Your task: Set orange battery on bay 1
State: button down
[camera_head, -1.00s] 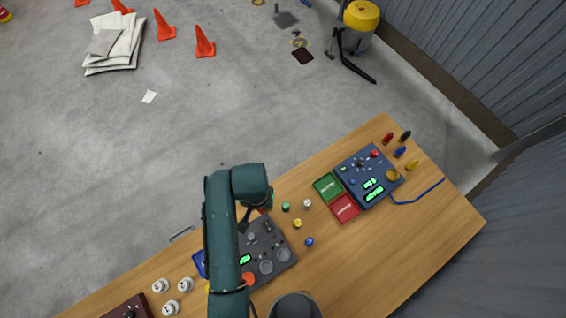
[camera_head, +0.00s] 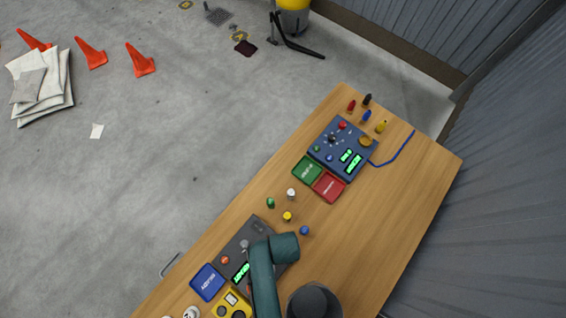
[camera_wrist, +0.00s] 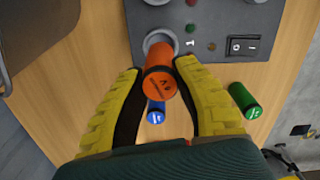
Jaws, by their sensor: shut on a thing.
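In the wrist view the orange battery (camera_wrist: 160,84) is between the yellow fingers of my gripper (camera_wrist: 157,69), which is shut on it. Its far end overlaps the round grey ring of bay 1 (camera_wrist: 150,40), marked "1", on the dark grey panel (camera_wrist: 215,22). I cannot tell whether that end is inside the ring or just above it. In the head view the panel (camera_head: 233,240) lies on the table, partly covered by my arm. My gripper and the orange battery are hidden there.
A blue battery (camera_wrist: 156,113) and a green battery (camera_wrist: 243,97) are near the panel in the wrist view. A rocker switch (camera_wrist: 243,46) is right of bay 1. A blue tray (camera_head: 207,282) and a blue control box (camera_head: 342,147) are on the wooden table (camera_head: 385,215).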

notch_tip(320, 180, down, 3)
jog(key=shift+r+b, duration=0.2)
jog(key=shift+b, duration=0.65)
jog(key=shift+r+p, duration=0.15)
jog(key=shift+p, duration=0.5)
jog(key=shift+f+b, duration=0.45)
jog(key=shift+f, duration=0.25)
dwell(0.4)
jog(key=c, duration=1.2)
grip_release()
jog(key=shift+r, duration=0.1)
notch_tip(320, 180, up, 6)
jog(key=p, duration=0.6)
jog(key=shift+w, duration=0.1)
jog(key=shift+r+p, duration=0.8)
jog(key=shift+r, duration=0.45)
jog(key=shift+w+d+r, duration=0.1)
jog(key=shift+w+r, duration=0.05)
jog(key=shift+r, duration=1)
